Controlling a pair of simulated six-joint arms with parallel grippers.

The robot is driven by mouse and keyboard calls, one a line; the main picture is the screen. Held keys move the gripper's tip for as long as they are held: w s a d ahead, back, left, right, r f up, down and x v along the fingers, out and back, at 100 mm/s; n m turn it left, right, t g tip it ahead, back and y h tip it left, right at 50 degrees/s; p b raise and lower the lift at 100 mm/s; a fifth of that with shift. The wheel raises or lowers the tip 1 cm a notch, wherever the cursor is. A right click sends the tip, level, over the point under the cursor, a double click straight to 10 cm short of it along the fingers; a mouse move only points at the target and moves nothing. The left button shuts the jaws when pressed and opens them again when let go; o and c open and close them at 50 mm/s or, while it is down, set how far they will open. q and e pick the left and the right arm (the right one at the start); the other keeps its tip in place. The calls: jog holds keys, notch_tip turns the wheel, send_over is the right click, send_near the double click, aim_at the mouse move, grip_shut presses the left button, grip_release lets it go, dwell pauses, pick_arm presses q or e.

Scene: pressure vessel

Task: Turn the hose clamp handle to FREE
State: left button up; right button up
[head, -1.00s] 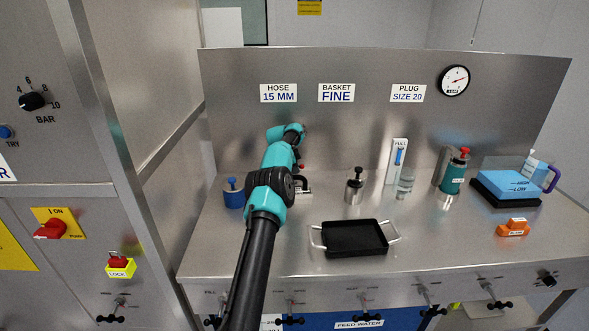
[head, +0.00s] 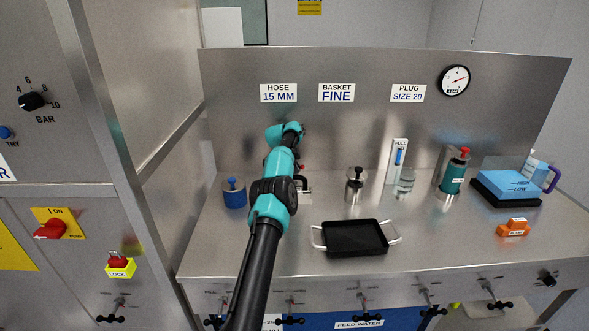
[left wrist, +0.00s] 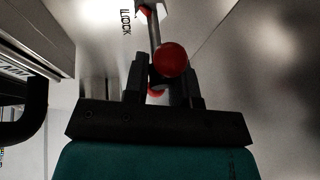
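In the left wrist view, the clamp handle shows as a grey rod (left wrist: 154,32) with a red ball (left wrist: 172,59) at its near end. More red shows lower, between the fingers of my left gripper (left wrist: 160,78). The two dark fingers stand apart, with the handle in front of and between them; I see no clear grip on it. A "LOCK" label (left wrist: 125,22) is printed on the pale surface beside the rod. In the head view my left arm hides most of the clamp; part of its pale base (head: 304,197) shows right of the arm. My right gripper is out of view.
A blue pot (head: 234,197) stands left of my arm. A metal cylinder with a black knob (head: 354,190) and a black tray (head: 354,238) stand to the right. A steel back panel (head: 330,130) rises behind. Bare bench lies between the tray and the orange block (head: 513,229).

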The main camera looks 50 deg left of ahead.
pick_arm(q)
jog(key=o, duration=0.3)
jog(key=v, duration=1.7)
jog(key=shift+s+a+r, duration=0.15)
jog(key=shift+r, duration=0.05)
